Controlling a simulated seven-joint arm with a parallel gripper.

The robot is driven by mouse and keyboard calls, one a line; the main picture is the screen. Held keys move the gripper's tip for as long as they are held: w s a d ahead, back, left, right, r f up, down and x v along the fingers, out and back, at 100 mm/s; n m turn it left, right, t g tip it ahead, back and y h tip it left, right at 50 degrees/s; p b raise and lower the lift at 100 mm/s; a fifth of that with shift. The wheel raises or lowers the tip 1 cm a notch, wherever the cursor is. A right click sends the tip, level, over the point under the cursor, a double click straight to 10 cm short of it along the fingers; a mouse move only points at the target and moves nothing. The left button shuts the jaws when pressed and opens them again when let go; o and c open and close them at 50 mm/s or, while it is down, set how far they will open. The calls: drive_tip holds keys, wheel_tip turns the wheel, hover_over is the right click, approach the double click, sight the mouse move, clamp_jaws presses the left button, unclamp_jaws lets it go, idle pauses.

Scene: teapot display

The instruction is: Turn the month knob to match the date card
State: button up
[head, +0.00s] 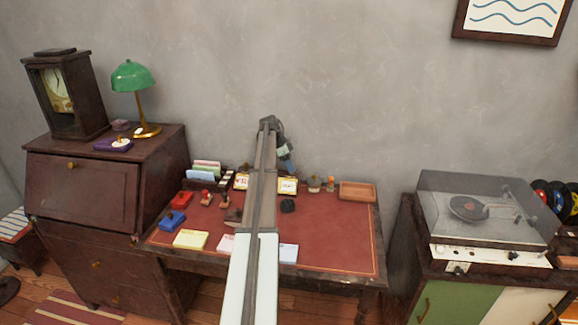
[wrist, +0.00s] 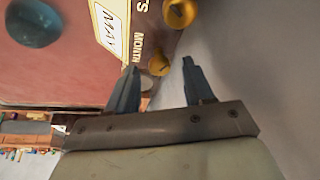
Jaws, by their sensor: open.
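In the wrist view a cream panel with a yellow border reads "MAY" (wrist: 110,18), with the lettering "MONTH" beside it. A round brass knob (wrist: 158,62) is near that lettering, and a second brass knob (wrist: 183,12) is farther up. My gripper (wrist: 160,70) is open, and the near knob appears between its fingertips; I cannot tell whether they touch it. In the head view my gripper (head: 287,165) hangs over the back of the desk, above a yellow-bordered card (head: 288,186).
The red-topped desk (head: 335,240) holds stamps, a dark round object (head: 288,205), paper pads and a wooden tray (head: 357,191). A card holder (head: 205,173) stands at the back left. A record player (head: 480,210) is to the right. The desk's front right is clear.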

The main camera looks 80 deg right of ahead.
drive_tip(key=v, duration=1.3)
